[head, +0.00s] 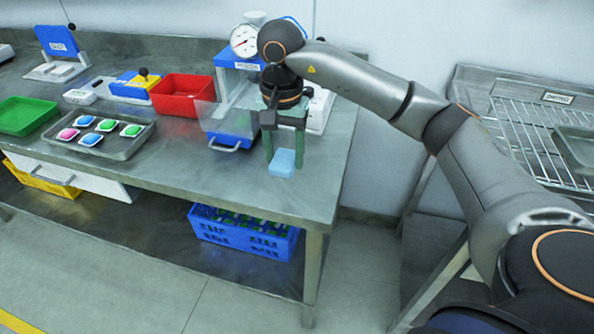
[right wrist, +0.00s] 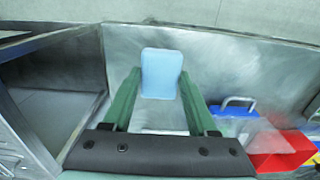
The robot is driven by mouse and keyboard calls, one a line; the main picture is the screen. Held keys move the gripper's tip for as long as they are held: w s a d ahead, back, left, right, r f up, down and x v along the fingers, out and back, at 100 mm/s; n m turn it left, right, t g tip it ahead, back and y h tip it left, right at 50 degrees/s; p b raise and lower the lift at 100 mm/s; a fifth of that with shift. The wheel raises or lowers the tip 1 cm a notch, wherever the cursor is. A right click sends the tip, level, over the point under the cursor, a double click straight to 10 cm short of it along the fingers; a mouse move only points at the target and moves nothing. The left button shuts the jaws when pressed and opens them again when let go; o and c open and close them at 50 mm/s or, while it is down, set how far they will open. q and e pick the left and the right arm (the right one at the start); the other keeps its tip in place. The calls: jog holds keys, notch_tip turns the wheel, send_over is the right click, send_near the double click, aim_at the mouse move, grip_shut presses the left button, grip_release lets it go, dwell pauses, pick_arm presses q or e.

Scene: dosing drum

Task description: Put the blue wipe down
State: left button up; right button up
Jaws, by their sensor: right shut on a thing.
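The blue wipe (head: 283,163) is a light blue block-like pad at the right end of the steel table (head: 232,187). My right gripper (head: 285,150) points down over the table with its green fingers shut on the wipe. In the right wrist view the wipe (right wrist: 161,73) sits between the tips of the green fingers (right wrist: 158,90). It is at or just above the table top; I cannot tell whether it touches. My left gripper is not in view.
A dosing machine with a dial gauge (head: 244,41) and a blue drawer (head: 230,138) stands just left of my right gripper. A red bin (head: 182,95), a tray of coloured pods (head: 130,145) and a green tray (head: 25,115) lie further left. The table front near the wipe is clear.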

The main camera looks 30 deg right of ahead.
send_over(297, 183)
jog(key=a, duration=0.1)
jog(key=f, duration=0.4)
jog(key=shift+s+a+f, duration=0.1)
jog(key=shift+s+f, duration=0.05)
jog(key=shift+s, duration=0.15)
jog(key=shift+w+d+f, duration=0.15)
jog(key=shift+d+f, duration=0.15)
jog(key=shift+f, duration=0.05)
jog(key=f, duration=0.3)
jog(key=shift+w+d+f, duration=0.1)
jog(key=shift+d+f, duration=0.2)
jog(key=shift+f, duration=0.1)
jog(key=shift+f, duration=0.25)
jog(key=o, duration=1.2)
jog(key=shift+r, duration=0.1)
